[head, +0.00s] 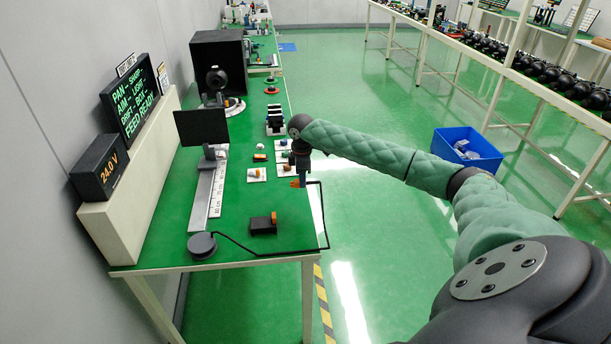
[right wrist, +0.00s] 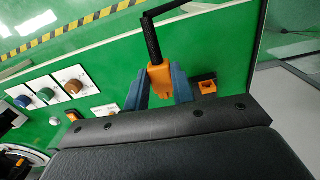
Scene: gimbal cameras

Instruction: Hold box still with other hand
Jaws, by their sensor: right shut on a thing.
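My right gripper (head: 301,182) hangs over the right edge of the green table. In the right wrist view its blue-grey fingers (right wrist: 158,84) are shut on an orange plug (right wrist: 159,78) with a black cable. The plug's orange body also shows in the head view (head: 294,183). A small black box with an orange block on it (head: 261,225) sits on the table's near part, apart from the right gripper. In the right wrist view an orange socket-like block (right wrist: 207,87) shows just right of the fingers. My left gripper is not in view; nothing is seen touching the box.
The black cable (head: 262,253) runs from a round dark puck (head: 202,244) along the near edge and up to the plug. A ruled rail (head: 209,192) carries a black screen (head: 202,126). White plates with knobs (head: 257,175) lie nearby. A blue bin (head: 466,147) stands on the floor.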

